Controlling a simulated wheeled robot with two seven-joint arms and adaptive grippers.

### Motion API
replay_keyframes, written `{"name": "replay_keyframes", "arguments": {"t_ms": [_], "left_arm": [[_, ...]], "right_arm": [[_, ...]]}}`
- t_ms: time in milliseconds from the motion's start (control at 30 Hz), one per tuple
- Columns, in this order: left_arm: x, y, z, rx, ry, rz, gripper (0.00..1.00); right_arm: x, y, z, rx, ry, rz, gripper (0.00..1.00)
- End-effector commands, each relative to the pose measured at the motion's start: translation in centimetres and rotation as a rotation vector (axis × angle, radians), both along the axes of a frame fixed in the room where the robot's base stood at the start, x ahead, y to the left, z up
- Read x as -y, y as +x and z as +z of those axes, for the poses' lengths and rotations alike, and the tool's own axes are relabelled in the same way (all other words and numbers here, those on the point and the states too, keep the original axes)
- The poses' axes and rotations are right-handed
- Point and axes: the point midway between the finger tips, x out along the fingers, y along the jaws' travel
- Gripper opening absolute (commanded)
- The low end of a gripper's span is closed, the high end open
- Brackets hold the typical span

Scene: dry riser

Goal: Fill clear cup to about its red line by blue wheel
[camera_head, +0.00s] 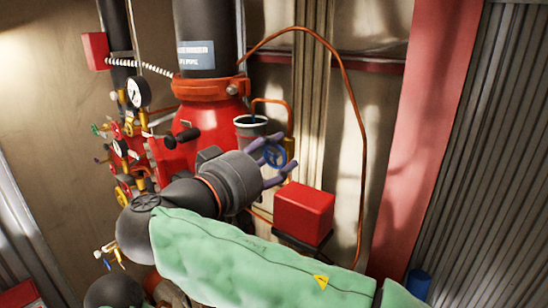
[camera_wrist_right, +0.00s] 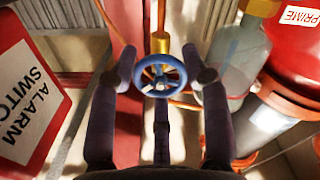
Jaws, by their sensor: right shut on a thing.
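The blue wheel (camera_head: 273,156) sits on a brass valve on a thin copper pipe. In the right wrist view the blue wheel (camera_wrist_right: 163,71) shows face-on, with spokes. My right gripper (camera_head: 276,163) is shut on it; in the wrist view its fingers (camera_wrist_right: 162,78) stand on both sides of the rim. A cup with a pale rim (camera_head: 250,120) stands upright just behind the wheel, beside the red riser. It seems to be the translucent grey vessel (camera_wrist_right: 232,65) right of the wheel in the wrist view. My left gripper is not in view.
A red alarm switch box (camera_head: 304,210) is close at the right of the wheel; its label shows in the wrist view (camera_wrist_right: 28,90). The red riser (camera_head: 195,120), with gauges (camera_head: 137,93) and several small valves, stands at the left. A copper pipe arches above.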

Motion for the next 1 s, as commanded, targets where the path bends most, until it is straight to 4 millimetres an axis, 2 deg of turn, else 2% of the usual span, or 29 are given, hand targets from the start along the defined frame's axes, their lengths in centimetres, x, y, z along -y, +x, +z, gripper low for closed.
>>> {"name": "replay_keyframes", "arguments": {"t_ms": [200, 233, 267, 667, 767, 1000], "left_arm": [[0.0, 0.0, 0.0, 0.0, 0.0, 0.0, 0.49], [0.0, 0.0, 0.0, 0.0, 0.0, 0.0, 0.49], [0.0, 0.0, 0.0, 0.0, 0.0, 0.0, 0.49], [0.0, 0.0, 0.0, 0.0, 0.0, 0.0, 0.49], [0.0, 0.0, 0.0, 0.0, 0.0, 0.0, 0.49], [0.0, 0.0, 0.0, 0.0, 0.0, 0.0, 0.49]], "right_arm": [[0.0, 0.0, 0.2, 0.004, 0.002, 0.003, 0.15], [0.0, 0.0, 0.2, 0.004, 0.002, 0.003, 0.56], [0.0, 0.0, 0.2, 0.004, 0.002, 0.003, 0.58], [-0.3, -0.4, 0.1, 0.003, 0.002, 0.002, 0.58], [-1.0, -1.3, 0.1, 0.004, 0.001, 0.004, 0.58], [-3.8, -5.0, 0.1, 0.004, 0.001, 0.005, 0.58]]}}
